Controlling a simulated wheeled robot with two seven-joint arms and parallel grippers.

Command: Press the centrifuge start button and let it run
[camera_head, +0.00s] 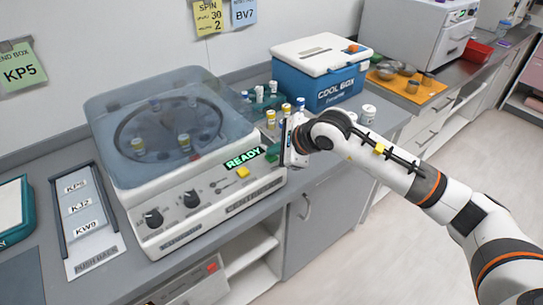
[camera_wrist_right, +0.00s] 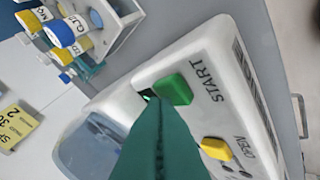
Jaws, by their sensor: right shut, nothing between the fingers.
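The centrifuge (camera_head: 200,222) stands on the counter with its translucent lid (camera_head: 110,98) down. Capped tubes show through the lid. Its display (camera_head: 244,157) reads READY in green. The green START button (camera_wrist_right: 176,90) and the yellow OPEN button (camera_wrist_right: 216,148) show in the right wrist view. In the head view the yellow button (camera_head: 243,172) is on the front panel. My right gripper (camera_head: 284,152) is at the panel's right end, shut and empty. In the right wrist view its teal fingertips (camera_wrist_right: 150,106) are beside the green button; I cannot tell whether they touch it. My left gripper is out of view.
A rack of capped tubes (camera_wrist_right: 72,30) stands close behind the centrifuge's right end. A blue and white cool box (camera_head: 318,83) is farther back. A label holder (camera_head: 88,222) lies left of the centrifuge. The floor at the right is clear.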

